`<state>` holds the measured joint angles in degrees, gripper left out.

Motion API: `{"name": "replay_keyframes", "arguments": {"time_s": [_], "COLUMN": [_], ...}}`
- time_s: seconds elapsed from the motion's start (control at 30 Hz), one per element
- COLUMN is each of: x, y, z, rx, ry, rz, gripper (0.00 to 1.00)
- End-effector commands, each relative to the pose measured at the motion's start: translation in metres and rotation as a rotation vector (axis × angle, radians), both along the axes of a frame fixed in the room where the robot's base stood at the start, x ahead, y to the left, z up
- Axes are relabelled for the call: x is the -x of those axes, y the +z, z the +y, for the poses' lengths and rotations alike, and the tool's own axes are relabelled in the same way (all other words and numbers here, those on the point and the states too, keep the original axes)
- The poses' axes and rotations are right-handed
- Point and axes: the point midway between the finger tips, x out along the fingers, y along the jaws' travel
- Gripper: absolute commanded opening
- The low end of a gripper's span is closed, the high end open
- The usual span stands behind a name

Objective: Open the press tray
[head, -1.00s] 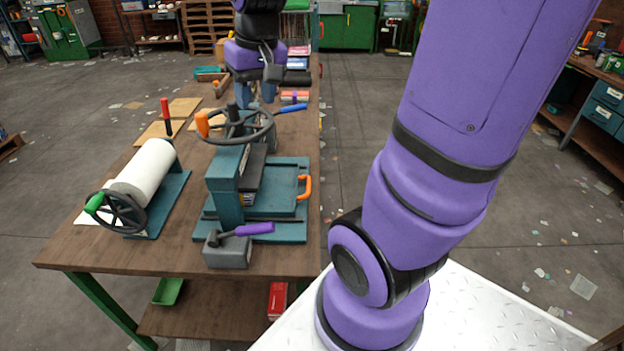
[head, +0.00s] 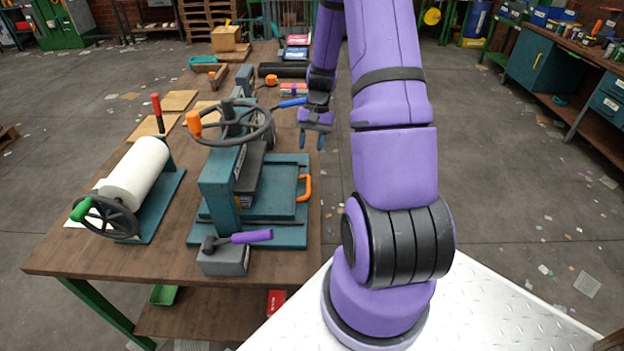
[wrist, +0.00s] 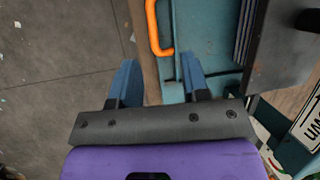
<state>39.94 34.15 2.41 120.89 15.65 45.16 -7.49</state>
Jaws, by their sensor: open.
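The press (head: 222,190) is a teal frame with a black handwheel (head: 232,122) on top, standing on the bench. Its flat teal tray (head: 280,188) lies at the base, with an orange handle (head: 305,188) on its right side. My gripper (head: 311,148) is open and empty, pointing down above the bench's right edge, behind the handle in the head view. In the wrist view my gripper (wrist: 158,78) has its two blue fingers apart. The orange handle (wrist: 152,28) shows ahead of the fingers, and the teal tray (wrist: 205,40) lies to its right.
A white roller (head: 136,172) with a green-knobbed wheel stands left of the press. A grey block with a purple-handled tool (head: 225,258) sits in front. The press handwheel is a tall obstacle left of my gripper.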

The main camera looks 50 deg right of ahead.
Motion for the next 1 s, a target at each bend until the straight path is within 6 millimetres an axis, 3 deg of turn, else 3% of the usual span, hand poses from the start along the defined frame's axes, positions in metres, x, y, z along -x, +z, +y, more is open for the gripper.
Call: {"name": "replay_keyframes", "arguments": {"time_s": [0.1, 0.3, 0.8, 1.0], "x": [0.005, 0.007, 0.017, 0.02], "y": [-0.02, -0.032, -0.102, -0.12], "z": [-0.008, -0.009, 0.022, 0.03], "rx": [-0.024, -0.034, -0.034, -0.032], "ry": [-0.028, -0.04, -0.039, -0.04], "rz": [0.018, 0.025, 0.024, 0.023], "gripper": [0.42, 0.42, 0.42, 0.42]}}
